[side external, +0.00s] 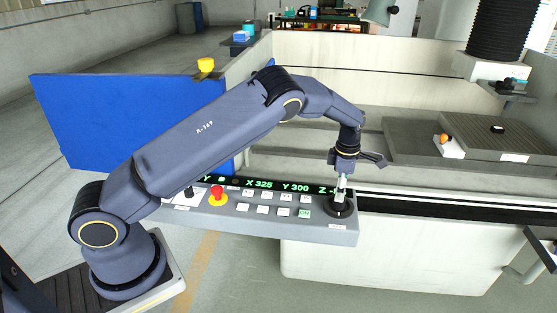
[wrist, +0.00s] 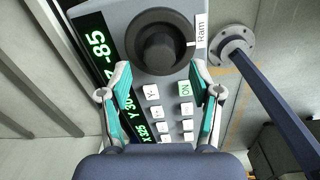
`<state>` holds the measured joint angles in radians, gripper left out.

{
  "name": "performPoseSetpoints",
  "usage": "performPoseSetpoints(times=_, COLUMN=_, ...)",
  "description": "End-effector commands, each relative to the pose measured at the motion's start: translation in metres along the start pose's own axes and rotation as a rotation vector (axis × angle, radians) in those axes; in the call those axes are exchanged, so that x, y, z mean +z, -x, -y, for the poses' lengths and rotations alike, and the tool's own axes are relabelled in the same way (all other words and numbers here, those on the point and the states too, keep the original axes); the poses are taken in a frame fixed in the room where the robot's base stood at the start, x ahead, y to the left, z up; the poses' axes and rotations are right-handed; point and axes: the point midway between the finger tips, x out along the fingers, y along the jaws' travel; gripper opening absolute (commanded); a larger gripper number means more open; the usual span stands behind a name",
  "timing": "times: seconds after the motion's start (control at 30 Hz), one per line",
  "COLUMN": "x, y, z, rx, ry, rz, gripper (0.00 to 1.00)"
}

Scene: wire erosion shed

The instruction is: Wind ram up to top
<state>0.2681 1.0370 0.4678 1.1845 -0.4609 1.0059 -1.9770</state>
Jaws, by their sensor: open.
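A round black knob (wrist: 165,42) sits on the grey control panel (side external: 270,229). A white label reading "Ram" (wrist: 201,31) is beside it, with a short white mark toward the label. The knob also shows at the panel's right end in the side view (side external: 341,209). My gripper (wrist: 160,72) is open, pointing down, with one finger to each side just below the knob in the wrist view. In the side view my gripper (side external: 341,187) is right over the knob; contact cannot be told. The panel display (wrist: 103,62) reads Z -85.
A red emergency button (side external: 217,193), a black joystick (side external: 190,192) and several white keys are left of the knob. A green ON key (side external: 304,213) is close by. A black bellows column (side external: 498,28) hangs above a machine table (side external: 490,130) at right.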

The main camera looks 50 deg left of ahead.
Motion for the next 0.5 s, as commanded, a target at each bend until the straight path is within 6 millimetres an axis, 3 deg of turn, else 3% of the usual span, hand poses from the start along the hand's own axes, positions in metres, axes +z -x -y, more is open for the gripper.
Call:
performPoseSetpoints(times=0.2, x=0.001, y=0.049, z=0.000, rx=0.002, ry=0.000, rz=0.002, gripper=0.64)
performPoseSetpoints(times=0.5, x=0.000, y=0.075, z=0.001, rx=-0.001, ry=0.000, rz=-0.001, gripper=0.64)
